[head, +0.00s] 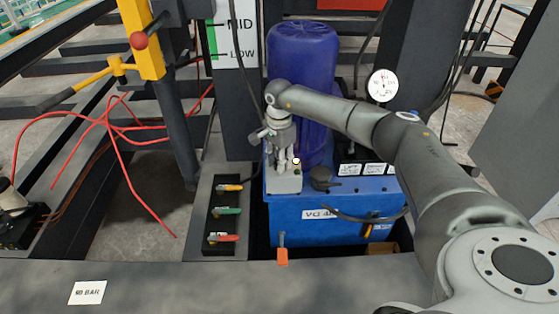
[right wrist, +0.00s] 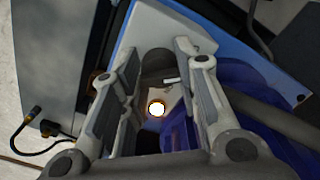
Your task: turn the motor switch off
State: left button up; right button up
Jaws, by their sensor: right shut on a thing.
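The motor switch is on a pale grey box (head: 286,182) on top of the blue tank, beside the blue motor cylinder (head: 303,85). In the right wrist view the switch's dark round knob with a white mark (right wrist: 158,68) lies between my fingertips. A lit lamp (right wrist: 156,108) glows on the same box; it also shows in the head view (head: 296,161). My right gripper (head: 283,163) points down and is shut on the switch knob. The fingers partly hide the knob, so its exact angle is hard to tell. My left gripper is not in view.
The blue tank (head: 320,229) carries a black cap (head: 321,179) and labelled controls (head: 365,168). A panel with yellow, green and red handles (head: 222,239) stands left of it. A round gauge (head: 382,85) is behind my right arm. Red hoses (head: 115,150) lie at left.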

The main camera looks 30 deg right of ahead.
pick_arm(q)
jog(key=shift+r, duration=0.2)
pick_arm(e)
jog(key=shift+n, duration=0.6)
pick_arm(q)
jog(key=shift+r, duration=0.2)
pick_arm(e)
jog(key=o, duration=1)
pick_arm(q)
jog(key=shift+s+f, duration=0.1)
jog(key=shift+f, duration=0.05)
pick_arm(e)
jog(key=shift+o, duration=0.2)
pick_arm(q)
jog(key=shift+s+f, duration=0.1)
pick_arm(e)
notch_tip(320, 180, up, 12)
